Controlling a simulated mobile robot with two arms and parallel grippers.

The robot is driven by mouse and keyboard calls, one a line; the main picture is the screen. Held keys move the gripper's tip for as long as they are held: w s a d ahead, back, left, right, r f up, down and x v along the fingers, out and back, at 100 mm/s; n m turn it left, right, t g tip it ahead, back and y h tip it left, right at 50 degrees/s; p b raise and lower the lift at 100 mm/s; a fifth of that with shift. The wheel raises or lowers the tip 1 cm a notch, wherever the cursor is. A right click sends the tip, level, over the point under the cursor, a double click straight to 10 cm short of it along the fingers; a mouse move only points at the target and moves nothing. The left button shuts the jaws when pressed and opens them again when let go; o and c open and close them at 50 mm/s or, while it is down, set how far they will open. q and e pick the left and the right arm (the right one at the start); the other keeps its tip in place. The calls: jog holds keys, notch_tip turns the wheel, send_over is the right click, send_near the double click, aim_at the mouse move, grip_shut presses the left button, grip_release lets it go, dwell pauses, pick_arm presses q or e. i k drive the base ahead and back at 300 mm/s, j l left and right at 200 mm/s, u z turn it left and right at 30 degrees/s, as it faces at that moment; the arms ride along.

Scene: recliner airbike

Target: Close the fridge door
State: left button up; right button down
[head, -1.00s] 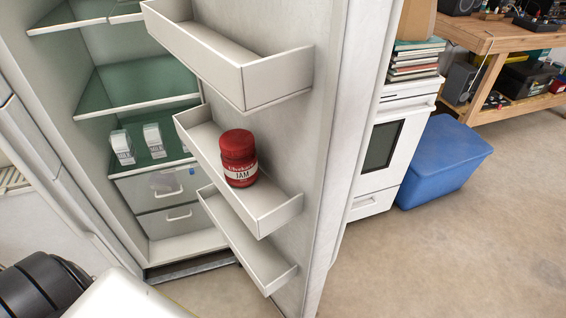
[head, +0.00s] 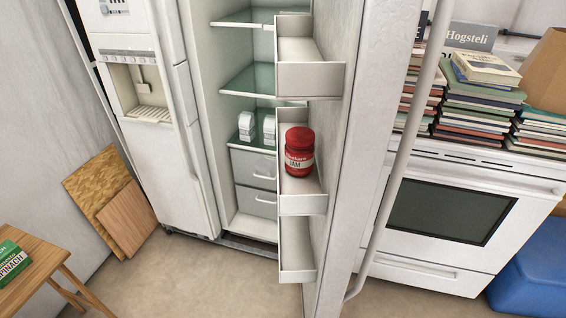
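The fridge door (head: 375,130) stands wide open in the head view, seen nearly edge-on, with its inner shelves facing left. A long door handle (head: 402,150) runs down its right, outer side. A red jam jar (head: 299,152) stands upright in the middle door shelf (head: 303,204). The fridge interior (head: 246,160) is open to view, with glass shelves, two drawers and small white cartons. The fridge's other door (head: 165,160), with a dispenser, looks shut. Neither of my grippers is in view.
A white oven (head: 450,205) with stacked books (head: 480,100) stands right of the door, and a blue bin (head: 535,270) beside it. A small wooden table (head: 38,262) is at lower left. Wooden boards (head: 110,200) lean on the left wall. The floor in front is clear.

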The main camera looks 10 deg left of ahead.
aim_at(349, 60)
jog(key=l+u, duration=0.25)
jog(key=u, duration=0.2)
jog(key=i+l+u, duration=0.1)
jog(key=l+u, duration=0.2)
jog(key=u, duration=0.15)
jog(key=l+u, duration=0.3)
jog(key=u, duration=0.15)
jog(key=i+l+z, duration=0.1)
jog(key=l, duration=0.3)
jog(key=i+l+z, duration=0.15)
jog(key=l, duration=0.25)
